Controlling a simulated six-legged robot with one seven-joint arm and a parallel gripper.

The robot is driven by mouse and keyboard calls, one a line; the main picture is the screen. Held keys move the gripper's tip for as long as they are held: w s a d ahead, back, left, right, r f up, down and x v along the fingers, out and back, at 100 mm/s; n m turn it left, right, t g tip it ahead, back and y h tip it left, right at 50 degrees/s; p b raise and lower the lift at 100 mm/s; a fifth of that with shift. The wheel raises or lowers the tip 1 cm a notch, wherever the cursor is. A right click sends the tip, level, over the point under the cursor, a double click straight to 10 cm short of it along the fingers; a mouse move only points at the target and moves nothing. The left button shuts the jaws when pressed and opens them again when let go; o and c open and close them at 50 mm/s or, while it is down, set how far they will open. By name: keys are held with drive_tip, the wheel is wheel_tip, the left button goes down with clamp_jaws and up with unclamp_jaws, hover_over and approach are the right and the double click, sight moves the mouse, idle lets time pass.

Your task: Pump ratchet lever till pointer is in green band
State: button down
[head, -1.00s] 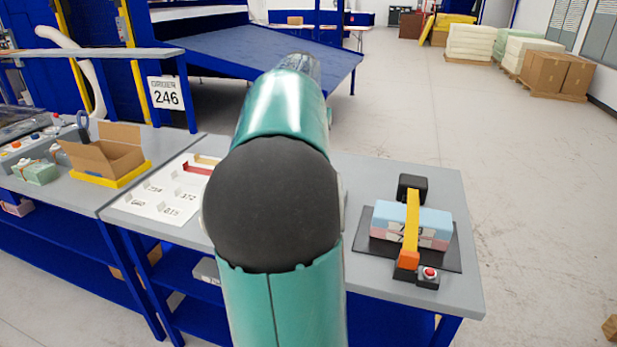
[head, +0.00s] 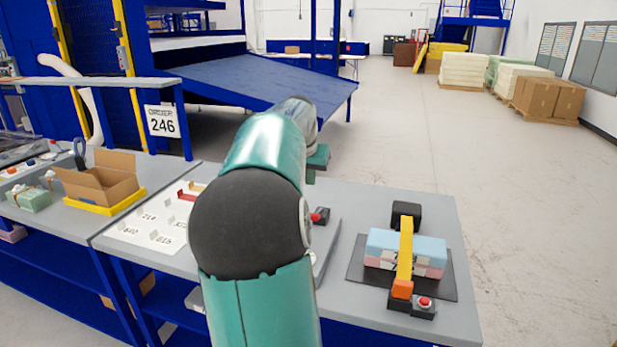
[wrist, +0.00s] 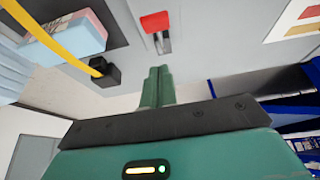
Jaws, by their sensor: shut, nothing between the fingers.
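A red-ended lever (head: 319,216) stands on a grey plate beside my arm in the head view, partly hidden by the arm. In the wrist view a red grip (wrist: 156,21) shows at the top, with a dark slotted piece (wrist: 162,43) just below it. I take this to be the ratchet lever. My gripper (wrist: 158,72) is shut and empty, its fingertips a little below the slotted piece in the picture and seemingly apart from it. In the head view part of my gripper (head: 318,160) shows past the arm. I cannot make out a pointer or green band.
A blue and pink foam stack (head: 430,250) under a yellow bar (head: 405,250) sits on a black mat (head: 360,265) at right, with a red button (head: 424,302) in front. A white card sheet (head: 130,232) and an open carton (head: 100,185) lie left.

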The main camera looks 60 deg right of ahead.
hover_over(316, 216)
drive_tip(key=w+d, duration=0.1)
drive_tip(key=w, duration=0.1)
wheel_tip(316, 216, down, 6)
drive_tip(key=shift+s+d+f, duration=0.15)
drive_tip(key=shift+f, duration=0.1)
drive_tip(key=shift+a+f, duration=0.3)
drive_tip(key=shift+f, duration=0.25)
drive_tip(key=shift+a+f, duration=0.3)
drive_tip(key=shift+f, duration=0.75)
drive_tip(key=shift+s+a, duration=0.1)
drive_tip(key=shift+a, duration=0.05)
